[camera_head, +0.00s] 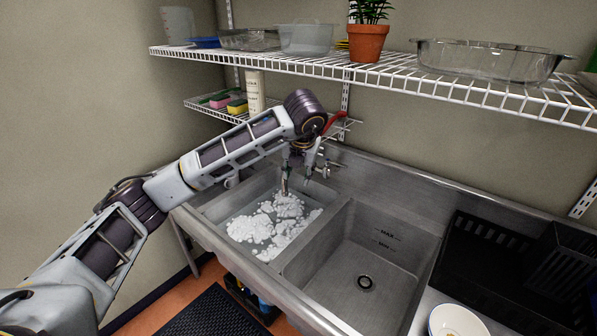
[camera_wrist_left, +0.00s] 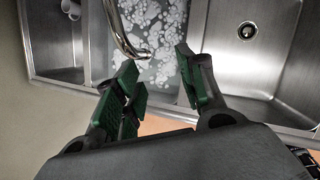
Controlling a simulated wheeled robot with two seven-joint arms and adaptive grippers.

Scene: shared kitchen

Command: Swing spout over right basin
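The chrome spout (camera_head: 285,183) hangs over the left basin (camera_head: 213,212), which holds water and white suds. In the left wrist view the curved spout (camera_wrist_left: 125,38) comes in from the top, its end just beyond the gap between my green-padded fingertips. My left gripper (camera_head: 297,172) is open; its fingertips also show in the left wrist view (camera_wrist_left: 157,62). It seems not to grip the spout; whether a finger touches it I cannot tell. The right basin (camera_head: 345,262) is empty, with a drain and MAX marks. My arm hides part of the faucet. My right gripper is out of view.
A wire shelf (camera_head: 395,79) with a potted plant (camera_head: 367,43) and glass dish (camera_head: 490,60) runs above the sink. A lower shelf holds sponges (camera_head: 237,106) and a bottle (camera_head: 255,92). A black rack (camera_head: 490,255) and white bowl (camera_head: 456,322) are at right.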

